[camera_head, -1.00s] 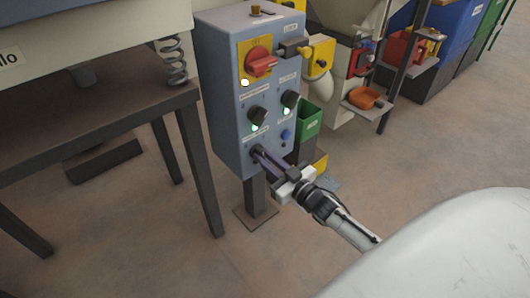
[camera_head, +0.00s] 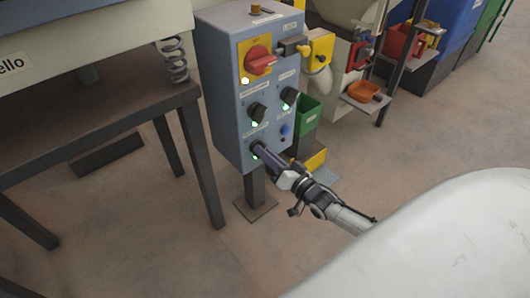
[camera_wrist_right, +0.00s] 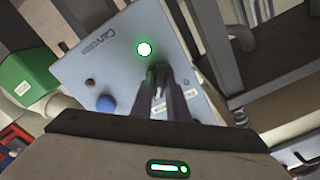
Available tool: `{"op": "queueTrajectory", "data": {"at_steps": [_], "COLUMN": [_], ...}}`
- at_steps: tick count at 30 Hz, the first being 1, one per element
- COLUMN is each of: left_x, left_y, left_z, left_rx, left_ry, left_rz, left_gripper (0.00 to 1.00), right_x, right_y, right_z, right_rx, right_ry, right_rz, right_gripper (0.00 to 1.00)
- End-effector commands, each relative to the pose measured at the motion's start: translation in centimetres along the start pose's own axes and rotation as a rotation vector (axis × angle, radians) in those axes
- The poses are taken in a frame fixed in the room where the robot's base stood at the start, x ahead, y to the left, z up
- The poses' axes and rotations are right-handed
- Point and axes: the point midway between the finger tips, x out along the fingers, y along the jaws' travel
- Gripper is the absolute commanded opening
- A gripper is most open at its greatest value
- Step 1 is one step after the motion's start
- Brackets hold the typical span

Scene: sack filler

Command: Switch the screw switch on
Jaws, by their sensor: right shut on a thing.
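The blue-grey control box (camera_head: 222,95) stands on a post in the middle of the head view, its front facing right. My right gripper (camera_head: 258,148) reaches its lower-left switch, with the fingers pointing at the panel and shut on that switch. The fingers mostly hide the switch knob. A green light glows beside the fingertips, and this lamp (camera_wrist_right: 144,49) is bright in the right wrist view. There the dark fingers (camera_wrist_right: 163,92) run close together to the panel, rolled relative to it. My left gripper is not in view.
Two black knobs (camera_head: 257,111) with green lights sit above, under a red rotary switch (camera_head: 259,61) on a yellow plate. A blue button (camera_wrist_right: 106,104) is beside the gripped switch. A table (camera_head: 95,130) stands close on the left. A green bin (camera_head: 307,113) is behind the box.

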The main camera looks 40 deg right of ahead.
Motion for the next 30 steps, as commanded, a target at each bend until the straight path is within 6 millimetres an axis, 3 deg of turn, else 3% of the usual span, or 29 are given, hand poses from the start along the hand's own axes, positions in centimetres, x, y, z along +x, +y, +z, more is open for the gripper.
{"op": "queueTrajectory", "data": {"at_steps": [18, 19, 22, 30], "left_x": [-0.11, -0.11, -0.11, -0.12], "left_y": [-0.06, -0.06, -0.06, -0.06], "left_z": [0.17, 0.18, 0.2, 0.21], "left_rx": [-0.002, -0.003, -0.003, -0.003], "left_ry": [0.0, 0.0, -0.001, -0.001], "left_rz": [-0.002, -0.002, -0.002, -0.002], "left_gripper": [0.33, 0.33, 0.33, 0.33], "right_x": [-0.06, -0.06, -0.05, -0.04], "right_y": [0.05, 0.05, 0.05, 0.01], "right_z": [0.09, 0.08, 0.08, 0.04], "right_rx": [0.048, 0.048, 0.047, 0.045], "right_ry": [-0.001, -0.001, -0.001, -0.001], "right_rz": [0.001, 0.001, 0.001, 0.0], "right_gripper": [0.0, 0.16, 0.33, 0.33]}}
